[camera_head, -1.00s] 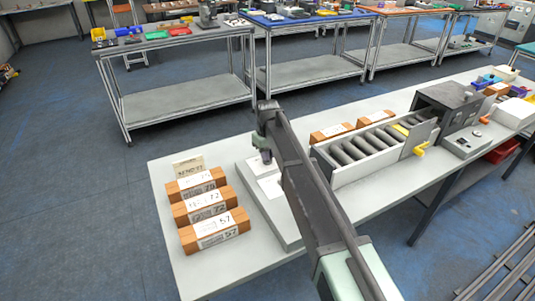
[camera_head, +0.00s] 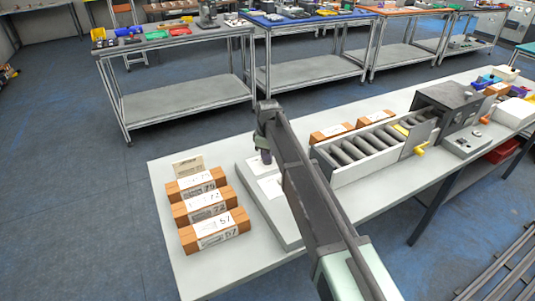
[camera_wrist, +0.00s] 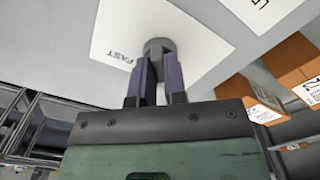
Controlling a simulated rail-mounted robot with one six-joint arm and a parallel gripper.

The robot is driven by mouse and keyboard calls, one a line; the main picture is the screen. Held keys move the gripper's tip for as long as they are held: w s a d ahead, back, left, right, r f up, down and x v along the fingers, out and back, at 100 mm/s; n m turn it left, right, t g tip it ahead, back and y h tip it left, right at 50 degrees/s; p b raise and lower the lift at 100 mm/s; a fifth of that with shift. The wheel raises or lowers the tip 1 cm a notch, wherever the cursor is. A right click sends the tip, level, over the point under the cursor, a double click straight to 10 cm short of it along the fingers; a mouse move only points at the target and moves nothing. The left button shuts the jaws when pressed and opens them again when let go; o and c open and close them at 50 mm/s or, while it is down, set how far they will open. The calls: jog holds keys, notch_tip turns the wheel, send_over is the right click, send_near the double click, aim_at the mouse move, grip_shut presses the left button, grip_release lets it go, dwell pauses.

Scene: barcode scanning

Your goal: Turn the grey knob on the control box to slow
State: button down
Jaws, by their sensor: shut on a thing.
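The grey knob (camera_wrist: 158,45) is a short, dark grey cylinder on a white label plate (camera_wrist: 205,45) in the wrist view. The word FAST is printed on the plate, left of the knob. No word SLOW can be seen. My gripper (camera_wrist: 158,72) has its two purple fingers shut on the knob, one on each side. In the head view my gripper (camera_head: 265,156) reaches down onto the control box (camera_head: 281,222), a flat light grey box on the table. The knob is hidden there by my gripper, and my arm covers part of the box.
Brown cartons (camera_head: 216,232) with white labels stand in a row left of the box, with a small sign (camera_head: 188,166) behind them. A roller conveyor (camera_head: 365,150) lies to the right, with more cartons (camera_head: 331,133) behind it. The table's left front corner is clear.

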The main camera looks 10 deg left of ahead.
jog(key=c, duration=1.2)
grip_release()
jog(key=shift+o, duration=0.2)
notch_tip(320, 180, up, 11)
jog(key=p, duration=1)
jog(key=shift+p, duration=0.4)
jog(key=shift+f, duration=0.1)
